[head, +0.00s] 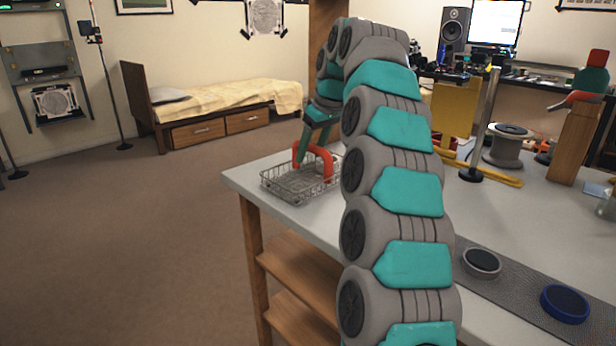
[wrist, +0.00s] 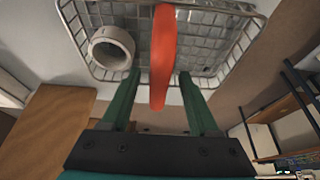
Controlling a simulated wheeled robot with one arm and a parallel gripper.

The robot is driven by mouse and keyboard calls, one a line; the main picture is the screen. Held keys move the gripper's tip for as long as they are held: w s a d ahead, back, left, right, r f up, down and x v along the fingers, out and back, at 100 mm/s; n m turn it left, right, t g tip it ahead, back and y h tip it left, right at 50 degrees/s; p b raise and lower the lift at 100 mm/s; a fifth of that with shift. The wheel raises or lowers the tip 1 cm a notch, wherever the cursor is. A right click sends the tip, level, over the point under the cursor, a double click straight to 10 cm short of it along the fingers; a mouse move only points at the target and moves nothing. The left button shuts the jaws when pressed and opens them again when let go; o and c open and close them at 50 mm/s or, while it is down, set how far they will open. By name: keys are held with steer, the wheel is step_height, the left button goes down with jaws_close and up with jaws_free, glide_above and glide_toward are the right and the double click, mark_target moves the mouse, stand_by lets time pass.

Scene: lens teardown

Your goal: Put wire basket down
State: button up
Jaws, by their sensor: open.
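The wire basket (head: 282,190) stands at the far left corner of the light table, and its mesh floor and rim fill the top of the wrist view (wrist: 205,48). A red arched handle (head: 326,160) rises over it; in the wrist view the handle (wrist: 162,55) runs between my fingers. My gripper (wrist: 159,76) is open, with one green finger on each side of the handle and gaps showing. In the head view my green finger (head: 303,140) is beside the handle, partly hidden by my arm. A pale ring (wrist: 111,48) lies inside the basket.
The table's edge (head: 272,202) is close to the basket, with carpet beyond. On the table are a spool (head: 506,145), a metal post (head: 483,125), and a grey mat with a grey round part (head: 481,263) and a blue ring (head: 565,303). My arm covers the table's middle.

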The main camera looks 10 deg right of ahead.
jaws_close()
stand_by(0.5)
steer(key=shift+r, duration=0.1)
stand_by(0.8)
